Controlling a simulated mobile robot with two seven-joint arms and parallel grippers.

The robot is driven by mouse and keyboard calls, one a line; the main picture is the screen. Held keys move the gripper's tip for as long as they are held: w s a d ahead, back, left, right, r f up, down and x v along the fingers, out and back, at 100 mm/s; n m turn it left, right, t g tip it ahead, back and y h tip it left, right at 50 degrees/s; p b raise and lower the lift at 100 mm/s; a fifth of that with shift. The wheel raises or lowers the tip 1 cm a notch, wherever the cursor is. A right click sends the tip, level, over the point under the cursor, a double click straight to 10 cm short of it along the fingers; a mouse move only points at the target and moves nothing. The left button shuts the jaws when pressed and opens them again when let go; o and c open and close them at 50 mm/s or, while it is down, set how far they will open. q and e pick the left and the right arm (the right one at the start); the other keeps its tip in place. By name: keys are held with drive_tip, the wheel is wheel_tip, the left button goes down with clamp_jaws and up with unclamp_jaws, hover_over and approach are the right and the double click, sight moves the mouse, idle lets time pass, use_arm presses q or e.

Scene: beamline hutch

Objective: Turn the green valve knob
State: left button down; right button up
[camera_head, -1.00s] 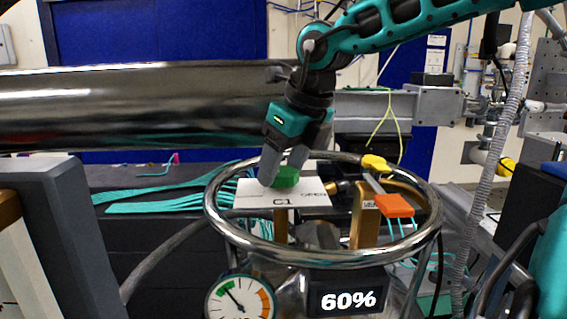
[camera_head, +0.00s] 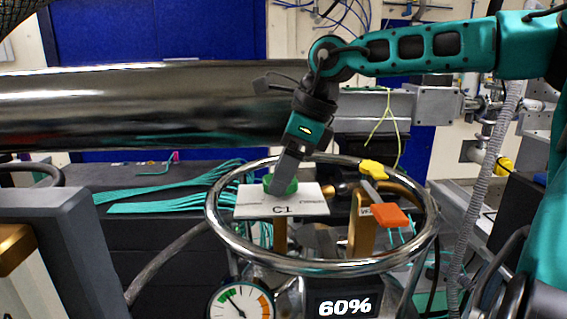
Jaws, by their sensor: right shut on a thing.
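The green valve knob (camera_head: 292,187) sits on top of a white plate marked C1 (camera_head: 283,208), inside a round metal ring. My right gripper (camera_head: 282,184) comes down from above, tilted, and is shut on the green knob. Its grey finger covers the middle of the knob, and the far finger is hidden. My left gripper is not in the picture.
The steel ring (camera_head: 320,265) surrounds the knob. Inside it at right are an orange handle (camera_head: 391,215) and a yellow knob (camera_head: 373,169). A gauge (camera_head: 240,300) and a 60% display (camera_head: 345,306) sit below. A thick steel pipe (camera_head: 150,105) runs behind.

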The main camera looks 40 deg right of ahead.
drive_tip(key=n+g+y, duration=0.1)
drive_tip(key=n, duration=0.2)
drive_tip(key=shift+w+d+n, duration=0.1)
drive_tip(key=shift+n, duration=0.2)
drive_tip(key=n+g, duration=0.1)
drive_tip(key=n, duration=0.3)
drive_tip(key=shift+w+n+g+y, duration=0.15)
drive_tip(key=shift+n+g+y, duration=0.15)
drive_tip(key=shift+g, duration=0.1)
drive_tip(key=n, duration=0.2)
drive_tip(key=n+g, duration=0.1)
drive_tip(key=n, duration=0.1)
drive_tip(key=shift+w+g, duration=0.1)
drive_tip(key=shift+g, duration=0.2)
drive_tip(key=shift+w+n+g, duration=0.1)
drive_tip(key=shift+n+g, duration=0.6)
drive_tip(key=shift+n, duration=1.3)
drive_tip(key=shift+h, duration=0.4)
drive_tip(key=o, duration=1.1)
drive_tip(key=shift+c, duration=0.2)
drive_tip(key=shift+r, duration=0.1)
